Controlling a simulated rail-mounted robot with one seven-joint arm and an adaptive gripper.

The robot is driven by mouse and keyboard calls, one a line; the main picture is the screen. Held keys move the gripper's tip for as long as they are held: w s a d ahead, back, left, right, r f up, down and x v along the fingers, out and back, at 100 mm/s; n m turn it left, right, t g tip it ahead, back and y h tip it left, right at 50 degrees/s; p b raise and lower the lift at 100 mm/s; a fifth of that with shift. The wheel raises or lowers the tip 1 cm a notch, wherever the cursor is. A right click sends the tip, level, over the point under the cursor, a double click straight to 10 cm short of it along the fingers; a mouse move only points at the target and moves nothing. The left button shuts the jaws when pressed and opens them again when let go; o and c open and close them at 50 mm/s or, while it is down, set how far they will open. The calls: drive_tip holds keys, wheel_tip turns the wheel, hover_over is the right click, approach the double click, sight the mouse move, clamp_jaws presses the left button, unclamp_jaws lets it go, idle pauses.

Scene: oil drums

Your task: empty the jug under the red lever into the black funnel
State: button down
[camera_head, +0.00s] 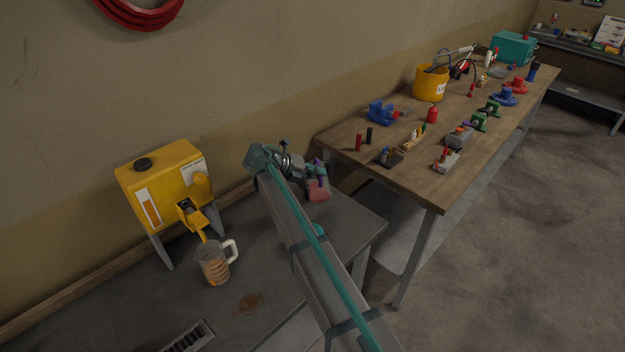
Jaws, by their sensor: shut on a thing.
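My gripper (316,180) is at the far end of my arm, above the back right part of the grey bench. It is shut on a small reddish thing (318,191), partly hidden by the fingers; I cannot tell what it is. A clear jug (213,264) with a white handle and amber liquid stands upright on the bench, under the spout of a yellow tank (165,185). That tank's lever (192,215) looks yellow. I see no red lever and cannot make out a black funnel.
The grey bench (345,222) has a brown stain (248,303) and a dark grate (188,338) near the front. A wooden table (405,185) to the right holds a yellow bucket (431,83) and several small tools. Open floor lies at the right.

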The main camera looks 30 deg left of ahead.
sight(317, 164)
drive_tip(key=shift+w+a+r, duration=0.1)
drive_tip(key=shift+w+a, duration=0.1)
drive_tip(key=shift+w+a+r, duration=0.15)
drive_tip(key=shift+w, duration=0.1)
drive_tip(key=shift+w+a+r+n, duration=0.1)
drive_tip(key=shift+w+a+n, duration=0.1)
drive_tip(key=shift+n, duration=0.1)
drive_tip(key=shift+w+a+r+g+h, duration=0.2)
drive_tip(key=shift+w+a+g+h, duration=0.1)
drive_tip(key=shift+w, duration=0.05)
drive_tip(key=shift+w+r, duration=0.1)
drive_tip(key=shift+w+a+r+n, duration=0.15)
drive_tip(key=shift+w+a+n, duration=0.05)
drive_tip(key=shift+n, duration=0.1)
drive_tip(key=shift+w+a+r+g, duration=0.35)
drive_tip(key=shift+w+a+g, duration=0.05)
drive_tip(key=shift+w, duration=0.05)
drive_tip(key=shift+s, duration=0.1)
